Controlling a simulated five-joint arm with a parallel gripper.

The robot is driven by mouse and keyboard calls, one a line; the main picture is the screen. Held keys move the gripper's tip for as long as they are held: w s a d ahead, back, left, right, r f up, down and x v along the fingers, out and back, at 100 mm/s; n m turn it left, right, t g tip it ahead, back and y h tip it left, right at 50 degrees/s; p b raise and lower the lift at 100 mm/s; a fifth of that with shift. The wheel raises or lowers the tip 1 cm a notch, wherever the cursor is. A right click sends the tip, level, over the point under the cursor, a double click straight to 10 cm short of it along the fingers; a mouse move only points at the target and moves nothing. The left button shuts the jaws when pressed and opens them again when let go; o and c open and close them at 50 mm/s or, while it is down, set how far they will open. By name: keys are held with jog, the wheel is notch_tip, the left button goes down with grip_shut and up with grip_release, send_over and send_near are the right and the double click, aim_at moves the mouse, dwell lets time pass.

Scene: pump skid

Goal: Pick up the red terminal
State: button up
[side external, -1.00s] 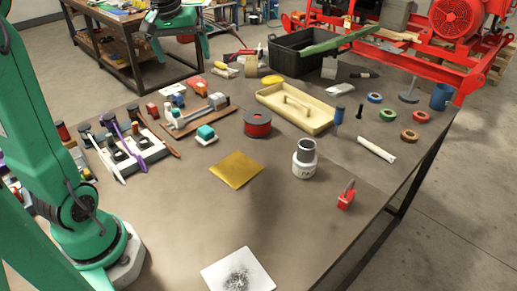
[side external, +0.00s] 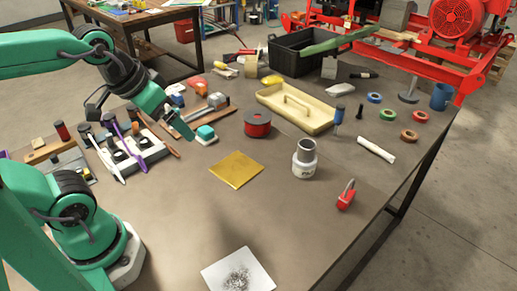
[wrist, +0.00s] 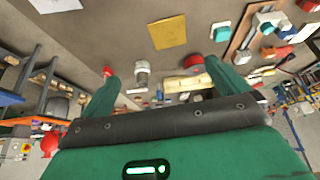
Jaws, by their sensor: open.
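My gripper (side external: 176,122) hangs above the left part of the bench, near the wooden board (side external: 212,108) and the teal-topped block (side external: 206,134). In the wrist view my gripper (wrist: 160,72) has its two green fingers wide apart with nothing between them. I cannot tell for sure which piece is the red terminal. A small red piece (wrist: 311,5) shows at the top right corner of the wrist view, beyond the board. In the side view my arm covers the spot behind the board where small red blocks stood earlier.
A cream tray (side external: 295,110) lies farther back.

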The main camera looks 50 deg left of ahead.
jog(key=shift+s+d+f, duration=0.2)
jog(key=shift+s+f, duration=0.1)
jog(key=c, duration=1.1)
